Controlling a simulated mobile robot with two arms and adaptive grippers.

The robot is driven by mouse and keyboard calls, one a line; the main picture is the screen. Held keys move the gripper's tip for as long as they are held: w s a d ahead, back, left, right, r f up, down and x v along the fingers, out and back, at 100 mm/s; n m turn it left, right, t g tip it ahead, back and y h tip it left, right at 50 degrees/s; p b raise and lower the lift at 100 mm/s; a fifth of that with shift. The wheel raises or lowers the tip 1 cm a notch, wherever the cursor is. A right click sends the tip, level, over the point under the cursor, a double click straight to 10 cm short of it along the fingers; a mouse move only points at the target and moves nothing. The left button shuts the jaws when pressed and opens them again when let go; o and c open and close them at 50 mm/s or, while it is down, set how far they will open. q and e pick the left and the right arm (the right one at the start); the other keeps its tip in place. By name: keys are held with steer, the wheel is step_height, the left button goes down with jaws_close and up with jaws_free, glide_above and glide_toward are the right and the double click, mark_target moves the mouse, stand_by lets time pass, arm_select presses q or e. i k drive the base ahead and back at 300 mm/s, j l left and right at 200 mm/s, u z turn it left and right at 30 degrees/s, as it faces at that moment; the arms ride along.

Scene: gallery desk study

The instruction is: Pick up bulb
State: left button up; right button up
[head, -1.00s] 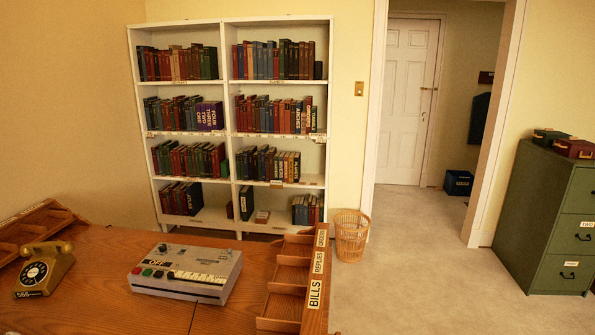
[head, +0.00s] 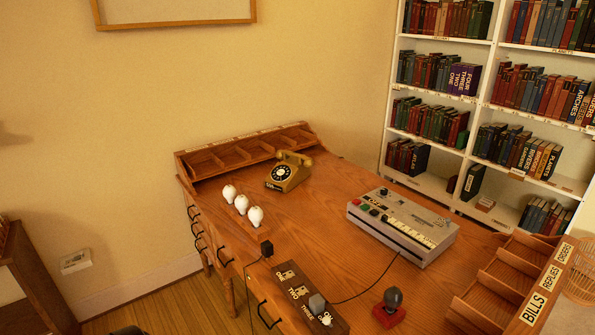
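Three white bulbs stand in a row near the left edge of the wooden desk (head: 330,215) in the head view: a back one (head: 229,193), a middle one (head: 241,204) and a front one (head: 255,216). They appear to sit on a small wooden holder. A dark grey bulb-shaped thing (head: 393,297) stands on a red base (head: 388,317) near the desk's front. Neither of my grippers shows in the head view.
A switch panel (head: 300,296) marked ONE, TWO, THREE lies at the desk's front edge, with a black cable. A grey button console (head: 403,228), a yellow telephone (head: 289,172) and letter racks (head: 515,285) stand on the desk. The desk middle is clear.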

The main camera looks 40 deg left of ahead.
mark_target(255, 214)
steer(key=u, duration=1.75)
steer(key=z, duration=3)
steer(key=k+j+z, duration=0.15)
steer(key=k+z, duration=0.2)
steer(key=k+j+z, duration=0.1)
steer(key=k+z, duration=0.55)
steer(key=i, duration=0.05)
